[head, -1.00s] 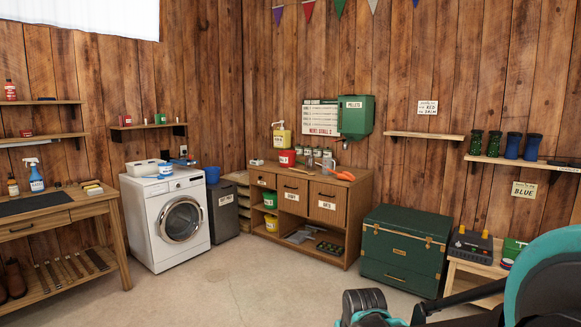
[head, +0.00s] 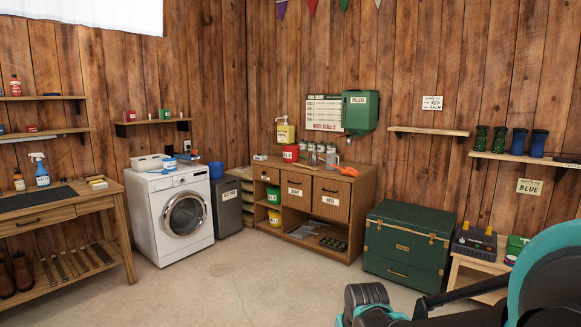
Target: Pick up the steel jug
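A small grey metallic vessel that looks like the steel jug (head: 330,158) stands upright on top of the wooden cabinet (head: 304,220), against the back wall. It is small in the head view, and its handle cannot be made out. Part of my arm, teal and black, shows at the lower right, far in front of the cabinet. I see no gripper fingers, and nothing of mine is near the jug.
A green trunk (head: 408,248) stands right of the cabinet, a washing machine (head: 172,213) and dark bin (head: 227,206) left. The concrete floor (head: 245,285) before the cabinet is clear.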

